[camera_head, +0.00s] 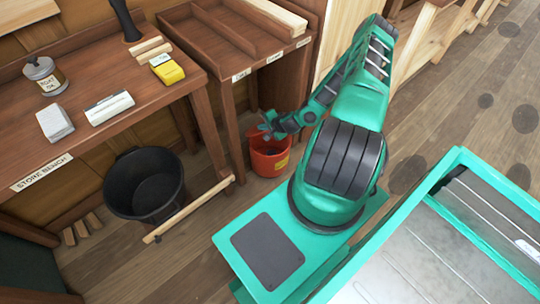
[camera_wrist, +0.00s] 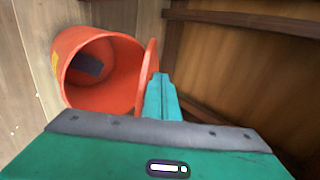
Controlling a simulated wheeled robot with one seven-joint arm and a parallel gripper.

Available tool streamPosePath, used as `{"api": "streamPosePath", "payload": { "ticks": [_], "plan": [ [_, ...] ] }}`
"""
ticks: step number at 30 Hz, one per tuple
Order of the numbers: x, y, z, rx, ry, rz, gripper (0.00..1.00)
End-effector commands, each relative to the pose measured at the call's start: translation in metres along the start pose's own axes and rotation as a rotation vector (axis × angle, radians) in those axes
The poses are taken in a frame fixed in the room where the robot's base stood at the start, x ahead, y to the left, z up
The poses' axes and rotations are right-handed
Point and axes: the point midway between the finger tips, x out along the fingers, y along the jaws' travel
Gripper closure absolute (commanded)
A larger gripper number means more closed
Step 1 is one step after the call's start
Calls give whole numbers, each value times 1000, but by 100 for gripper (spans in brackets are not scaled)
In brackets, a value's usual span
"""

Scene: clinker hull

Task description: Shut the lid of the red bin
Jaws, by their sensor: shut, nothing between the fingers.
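The red bin (camera_head: 268,160) stands on the floor under the right-hand bench in the head view. In the wrist view the bin (camera_wrist: 75,45) has its mouth uncovered, with a dark patch showing inside. Its red lid (camera_wrist: 149,72) stands up open, seen nearly edge-on at the right of the mouth. My gripper (camera_wrist: 160,82) is shut and empty, its fingers just right of the lid, on the side away from the mouth. I cannot tell whether they touch it. In the head view my gripper (camera_head: 268,128) is above the bin, by the lid.
A black tub (camera_head: 145,185) stands on the floor at left, with a wooden bar (camera_head: 188,207) by it. The store bench (camera_head: 85,125) carries a tin, a yellow box and white blocks. The bench with trays (camera_head: 225,40) overhangs close to my arm, and its legs stand near the bin.

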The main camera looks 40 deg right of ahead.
Motion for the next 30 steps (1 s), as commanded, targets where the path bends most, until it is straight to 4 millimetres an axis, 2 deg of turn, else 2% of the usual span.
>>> {"api": "streamPosePath", "payload": {
  "ticks": [13, 26, 30],
  "plan": [
    [2, 32, 0, 0, 0, 1, 100],
    [2, 35, 0, 0, 0, 0, 100],
    [4, 43, 0, 0, 0, 1, 100]
  ]
}}
